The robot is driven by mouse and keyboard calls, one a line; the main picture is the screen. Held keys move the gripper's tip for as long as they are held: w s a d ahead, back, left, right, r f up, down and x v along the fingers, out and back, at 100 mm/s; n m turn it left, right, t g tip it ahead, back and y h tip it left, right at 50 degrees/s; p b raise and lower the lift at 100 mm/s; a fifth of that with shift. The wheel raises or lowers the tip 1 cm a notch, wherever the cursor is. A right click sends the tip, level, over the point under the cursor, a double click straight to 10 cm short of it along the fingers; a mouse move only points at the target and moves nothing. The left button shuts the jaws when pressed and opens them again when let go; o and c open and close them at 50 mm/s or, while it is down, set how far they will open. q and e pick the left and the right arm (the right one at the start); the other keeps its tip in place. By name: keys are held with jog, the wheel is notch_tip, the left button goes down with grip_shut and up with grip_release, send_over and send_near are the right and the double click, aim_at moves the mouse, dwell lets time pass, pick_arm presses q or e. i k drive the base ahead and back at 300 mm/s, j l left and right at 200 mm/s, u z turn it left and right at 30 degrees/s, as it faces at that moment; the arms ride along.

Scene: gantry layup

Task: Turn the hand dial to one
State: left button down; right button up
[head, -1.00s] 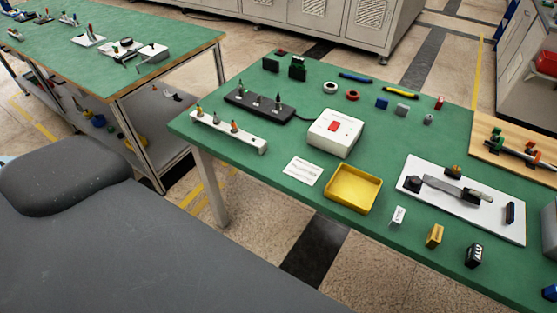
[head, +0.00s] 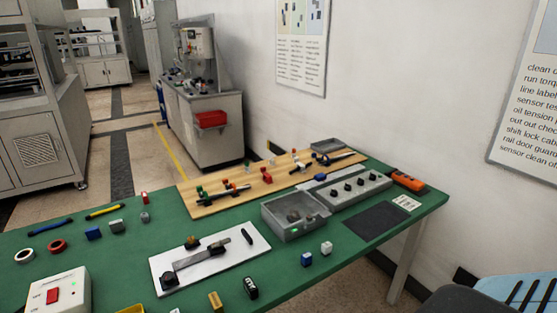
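No part is clearly marked as the hand dial. A long grey box (head: 345,193) with several dark knobs on top lies near the right end of the green table. The knobs' marks and settings are too small to read. A white board (head: 243,243) with a grey lever, a brass-coloured knob (head: 192,242) and a black handle (head: 247,236) lies nearer on the table. I cannot tell whether one of these is the dial. Neither of my grippers is in view.
A grey open tray (head: 280,223), a dark mat (head: 378,222) and an orange tool (head: 408,180) lie on the green table (head: 130,262). A wooden board (head: 215,201) with fittings runs along the back. A grey cabinet (head: 215,130) stands behind. A white wall borders the right.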

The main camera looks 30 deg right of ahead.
aim_at(333, 193)
jog(key=z, duration=1.65)
jog(key=i+l+z, duration=0.25)
jog(key=i+j, duration=0.05)
jog(key=j, duration=0.05)
